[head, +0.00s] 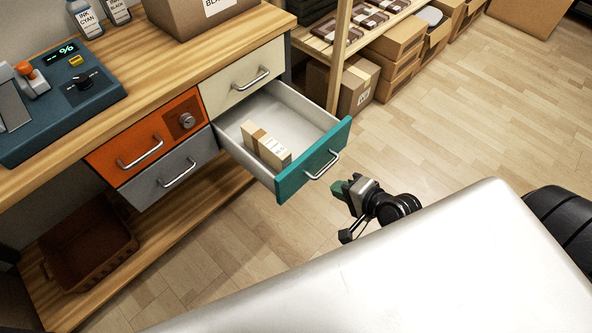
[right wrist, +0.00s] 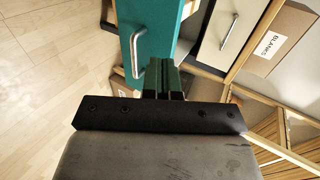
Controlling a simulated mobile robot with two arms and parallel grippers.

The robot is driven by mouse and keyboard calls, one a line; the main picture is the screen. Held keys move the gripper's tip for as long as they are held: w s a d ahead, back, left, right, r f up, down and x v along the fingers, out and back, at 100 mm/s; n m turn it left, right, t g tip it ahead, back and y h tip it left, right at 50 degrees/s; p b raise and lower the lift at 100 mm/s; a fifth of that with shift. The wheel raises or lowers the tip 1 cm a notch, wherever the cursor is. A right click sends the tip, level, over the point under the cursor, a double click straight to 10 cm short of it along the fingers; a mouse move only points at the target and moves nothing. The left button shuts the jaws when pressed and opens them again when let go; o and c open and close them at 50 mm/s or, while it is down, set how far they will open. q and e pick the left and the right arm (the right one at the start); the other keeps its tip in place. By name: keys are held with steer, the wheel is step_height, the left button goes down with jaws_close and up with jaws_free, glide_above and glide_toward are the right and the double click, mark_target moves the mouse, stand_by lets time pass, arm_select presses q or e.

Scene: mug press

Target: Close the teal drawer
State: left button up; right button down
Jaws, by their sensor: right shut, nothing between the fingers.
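The teal drawer (head: 314,163) is pulled out from the wooden bench, below the cream drawer. My right gripper (head: 341,187) is shut and empty, a little in front of the drawer front and to the right of the handle. It shows in the right wrist view (right wrist: 163,72) with its green fingers together. My left gripper is out of view.
An orange drawer (head: 145,137), a grey drawer (head: 172,168) and a cream drawer (head: 243,76) are shut. A teal machine (head: 65,105) stands on the bench. Shelves with cardboard boxes (head: 397,38) are at the back. The floor (head: 452,113) to the right is clear.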

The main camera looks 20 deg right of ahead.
steer(key=b, duration=0.2)
glide_toward(298, 168)
step_height(298, 168, down, 4)
steer(key=w+a, duration=0.1)
steer(key=w, duration=0.1)
steer(key=shift+w+a+r, duration=0.15)
steer(key=shift+w+a, duration=0.1)
steer(key=shift+w, duration=0.35)
steer(key=shift+w+a+r, duration=0.1)
steer(key=shift+w+a, duration=0.1)
steer(key=shift+w, duration=0.4)
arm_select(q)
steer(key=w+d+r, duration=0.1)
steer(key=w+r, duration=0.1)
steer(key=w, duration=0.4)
arm_select(e)
steer(key=shift+w+a, duration=0.25)
steer(key=shift+w, duration=0.3)
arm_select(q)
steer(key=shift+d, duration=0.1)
arm_select(e)
steer(key=shift+w, duration=0.1)
